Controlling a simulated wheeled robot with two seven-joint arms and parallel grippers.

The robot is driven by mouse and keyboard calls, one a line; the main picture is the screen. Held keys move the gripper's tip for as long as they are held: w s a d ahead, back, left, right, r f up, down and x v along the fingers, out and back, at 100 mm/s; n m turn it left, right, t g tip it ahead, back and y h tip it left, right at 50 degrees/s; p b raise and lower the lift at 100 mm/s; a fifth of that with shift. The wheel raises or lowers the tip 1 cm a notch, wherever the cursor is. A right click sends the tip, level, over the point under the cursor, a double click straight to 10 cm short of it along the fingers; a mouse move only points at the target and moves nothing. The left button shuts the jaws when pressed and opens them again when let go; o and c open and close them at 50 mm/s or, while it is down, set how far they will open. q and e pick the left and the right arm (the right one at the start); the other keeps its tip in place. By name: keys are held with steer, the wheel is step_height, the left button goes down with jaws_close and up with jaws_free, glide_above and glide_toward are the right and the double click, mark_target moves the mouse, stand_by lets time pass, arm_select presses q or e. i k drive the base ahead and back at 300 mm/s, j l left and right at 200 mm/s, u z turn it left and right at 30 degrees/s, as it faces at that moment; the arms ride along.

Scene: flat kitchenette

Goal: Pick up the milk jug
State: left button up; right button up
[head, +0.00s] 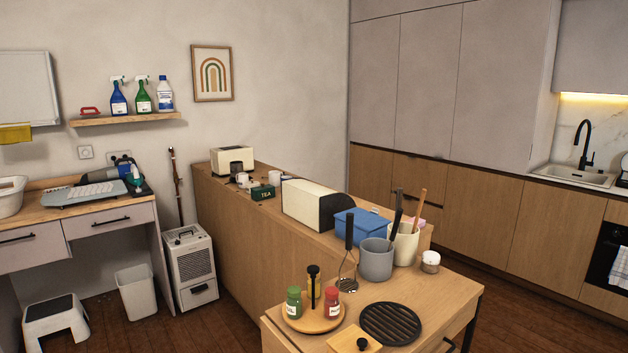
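I cannot pick out the milk jug for certain. Several small vessels stand together at the far end of the long wooden counter (262,232), too small to tell apart well. Among them are a small white vessel (242,178), another white vessel (274,177) and a dark round container (236,167). A dark green tea box (262,193) is just in front of them. Neither of my grippers shows in the head view.
A cream toaster (232,158) stands behind the vessels. A cream bread bin (308,203) and blue box (361,226) are nearer. A dehumidifier (191,268) stands left of the counter.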

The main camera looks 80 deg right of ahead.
mark_target(242, 178)
steer(key=i+l+z, duration=0.3)
steer(key=i+z, duration=0.15)
steer(key=i, duration=0.15)
steer(key=i+z, duration=0.45)
steer(key=i, duration=0.2)
steer(key=i+j+z, duration=0.1)
steer(key=i+z, duration=0.35)
steer(key=i, duration=0.2)
steer(key=i+l+z, duration=0.3)
steer(key=i, duration=0.2)
steer(key=i+z, duration=0.35)
steer(key=i, duration=0.15)
steer(key=i+z, duration=0.3)
steer(key=i, duration=0.25)
steer(key=i+j+z, duration=0.3)
steer(key=i, duration=0.2)
steer(key=i+j+z, duration=0.3)
steer(key=i, duration=0.2)
steer(key=l, duration=0.1)
